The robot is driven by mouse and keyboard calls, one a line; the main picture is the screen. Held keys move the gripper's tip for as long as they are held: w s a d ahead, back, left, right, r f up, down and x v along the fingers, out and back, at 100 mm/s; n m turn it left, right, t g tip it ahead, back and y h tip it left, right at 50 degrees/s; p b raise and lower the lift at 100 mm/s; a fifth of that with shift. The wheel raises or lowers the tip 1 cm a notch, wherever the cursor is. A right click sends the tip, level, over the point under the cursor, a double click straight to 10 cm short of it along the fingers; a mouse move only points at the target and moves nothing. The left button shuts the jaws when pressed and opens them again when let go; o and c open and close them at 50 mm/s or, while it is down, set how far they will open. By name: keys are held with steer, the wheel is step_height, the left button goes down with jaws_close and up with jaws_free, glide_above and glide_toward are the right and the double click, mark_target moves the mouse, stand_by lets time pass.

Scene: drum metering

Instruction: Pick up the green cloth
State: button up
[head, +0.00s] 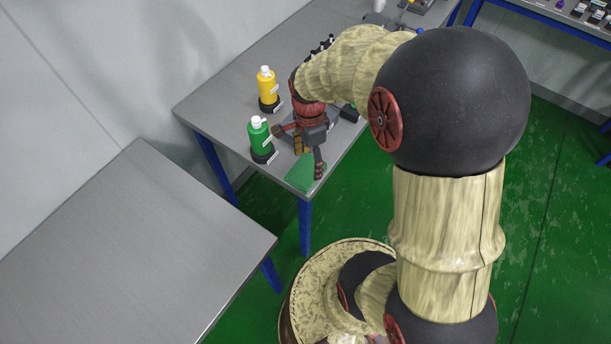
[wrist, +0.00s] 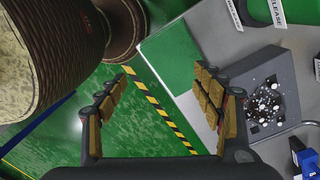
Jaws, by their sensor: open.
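The green cloth (head: 303,173) lies flat at the front corner of the grey worktable, partly covered by my gripper in the head view. In the wrist view the cloth (wrist: 172,52) shows as a flat green patch at top centre, beside the table edge. My gripper (head: 298,152) is open, with its fingers spread and nothing between them. It points down near the cloth, with one finger in front of it in the head view. In the wrist view the right finger of my gripper (wrist: 163,82) is close to the cloth; the left finger is over the floor. I cannot tell its exact height.
A green bottle (head: 260,137) with a white cap stands left of my gripper, and a yellow bottle (head: 267,88) behind it. A grey block with a speckled dark recess (wrist: 265,97) is right of my fingers. A bare grey table (head: 130,245) stands at lower left.

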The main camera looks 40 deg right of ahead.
mark_target(306, 170)
steer(key=shift+o, duration=0.7)
steer(key=m, duration=0.1)
steer(key=f+m, duration=0.1)
steer(key=shift+w+d+m, duration=0.1)
steer(key=shift+w+m, duration=0.2)
steer(key=shift+w, duration=0.1)
steer(key=shift+o, duration=0.7)
steer(key=shift+w+m, duration=0.35)
steer(key=shift+m, duration=0.75)
steer(key=shift+o, duration=1.1)
steer(key=m, duration=0.2)
steer(key=w+m, duration=0.1)
steer(key=m, duration=0.1)
steer(key=shift+w+d+r+t, duration=0.1)
steer(key=shift+d+r+t, duration=0.1)
steer(key=shift+r+t, duration=0.15)
steer(key=o, duration=0.3)
steer(key=m, duration=0.3)
steer(key=shift+a+f+b, duration=0.1)
steer(key=shift+f+b, duration=1.15)
steer(key=shift+f, duration=2.65)
